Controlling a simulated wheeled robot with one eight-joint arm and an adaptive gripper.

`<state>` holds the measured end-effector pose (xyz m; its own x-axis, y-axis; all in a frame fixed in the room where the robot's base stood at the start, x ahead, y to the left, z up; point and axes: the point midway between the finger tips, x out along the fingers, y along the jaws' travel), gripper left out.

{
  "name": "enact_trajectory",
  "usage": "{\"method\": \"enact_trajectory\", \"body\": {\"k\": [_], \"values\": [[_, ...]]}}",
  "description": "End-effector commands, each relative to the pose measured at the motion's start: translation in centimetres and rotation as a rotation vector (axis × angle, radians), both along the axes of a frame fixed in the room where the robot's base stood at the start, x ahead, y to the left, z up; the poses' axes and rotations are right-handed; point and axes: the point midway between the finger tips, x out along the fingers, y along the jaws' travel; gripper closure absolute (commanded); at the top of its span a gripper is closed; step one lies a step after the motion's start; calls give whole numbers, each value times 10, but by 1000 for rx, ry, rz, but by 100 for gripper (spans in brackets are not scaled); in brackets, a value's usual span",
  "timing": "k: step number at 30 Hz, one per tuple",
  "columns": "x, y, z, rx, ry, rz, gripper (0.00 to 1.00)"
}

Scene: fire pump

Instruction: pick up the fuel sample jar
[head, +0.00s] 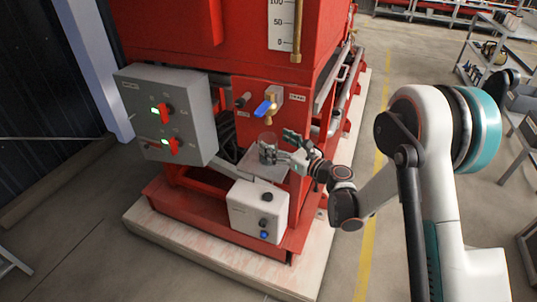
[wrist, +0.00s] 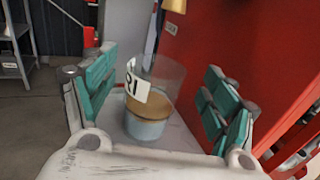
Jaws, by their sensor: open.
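The fuel sample jar (wrist: 148,118) is a clear, open-topped cup with a white label. It holds an amber layer over a pale bluish one. It stands upright on a small grey shelf (wrist: 178,138), which also shows in the head view (head: 256,171) with the jar (head: 267,141) on it. My gripper (wrist: 160,80) is open, with one teal-padded finger on each side of the jar. Gaps show between the jar and both fingers in the wrist view. In the head view my gripper (head: 281,148) reaches in from the right and partly covers the jar.
A drain valve with a blue handle (head: 263,108) sits just above the jar on the red tank frame (head: 238,88). A grey control box (head: 168,113) is to the left, and a pale box (head: 257,210) is below. The red wall (wrist: 235,40) rises close on the right in the wrist view.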

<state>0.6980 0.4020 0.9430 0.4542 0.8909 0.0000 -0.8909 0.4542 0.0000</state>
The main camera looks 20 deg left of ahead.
Motion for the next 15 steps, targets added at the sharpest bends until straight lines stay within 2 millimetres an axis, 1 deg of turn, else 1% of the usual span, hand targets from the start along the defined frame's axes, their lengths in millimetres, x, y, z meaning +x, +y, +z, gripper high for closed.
{"method": "enact_trajectory", "body": {"k": [1, 3, 7, 9, 14, 15], "values": [[2, 8, -5, 0, 0, 3, 22], [6, 17, -8, 0, 0, 3, 22], [14, 32, -7, 0, 0, 2, 22], [16, 35, -6, 0, 0, 1, 22], [16, 36, -4, 0, 0, 0, 22], [16, 35, -4, 0, 0, 0, 24]]}}
